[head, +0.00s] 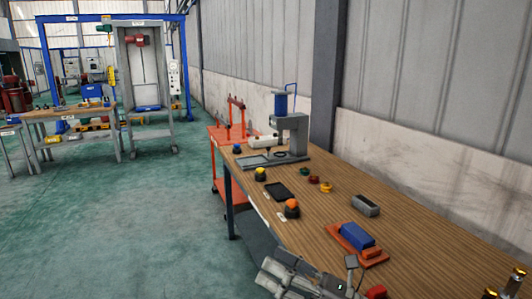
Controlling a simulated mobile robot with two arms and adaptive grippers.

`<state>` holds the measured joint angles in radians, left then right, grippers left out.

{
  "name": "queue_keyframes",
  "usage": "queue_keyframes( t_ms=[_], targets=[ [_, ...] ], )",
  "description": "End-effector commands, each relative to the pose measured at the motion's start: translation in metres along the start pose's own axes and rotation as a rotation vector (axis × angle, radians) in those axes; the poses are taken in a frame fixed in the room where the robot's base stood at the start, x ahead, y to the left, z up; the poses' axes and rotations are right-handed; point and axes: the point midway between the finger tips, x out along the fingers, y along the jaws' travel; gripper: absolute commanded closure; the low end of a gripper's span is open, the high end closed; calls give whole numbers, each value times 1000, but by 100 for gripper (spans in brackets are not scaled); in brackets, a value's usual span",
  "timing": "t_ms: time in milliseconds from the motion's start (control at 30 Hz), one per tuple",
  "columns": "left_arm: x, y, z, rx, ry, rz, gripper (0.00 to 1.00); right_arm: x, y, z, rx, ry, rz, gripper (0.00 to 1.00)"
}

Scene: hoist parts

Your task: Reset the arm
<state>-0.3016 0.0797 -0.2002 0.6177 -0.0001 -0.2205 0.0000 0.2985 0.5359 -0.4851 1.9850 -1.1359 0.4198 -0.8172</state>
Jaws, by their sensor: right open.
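My right gripper (305,279) shows at the bottom edge of the head view, at the near front edge of the wooden workbench (420,240). It is open, and I see nothing held in it. The frame's bottom edge cuts off part of it and its arm. A blue block on an orange-red base (357,240) lies on the bench to the right of and beyond the gripper. My left gripper is not in view.
On the bench are an orange-topped button (292,208), a black tray (278,191), a grey box (365,205), small coloured rings (314,180) and a grey press (291,135). A grey wall bounds the right. Open green floor (120,225) lies left.

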Motion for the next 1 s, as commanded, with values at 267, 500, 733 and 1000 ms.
queue_keyframes(
  t_ms=[267,500,733,1000],
  targets=[
    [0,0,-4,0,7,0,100,-53,-47,37,647,-497,-288,52],
    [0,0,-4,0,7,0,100,-141,-98,-4,1204,-887,-597,52],
    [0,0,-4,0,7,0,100,-232,-100,-101,1693,-1230,-960,52],
    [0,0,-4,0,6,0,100,-306,-35,-206,2069,-1528,-1407,52]
  ],
)
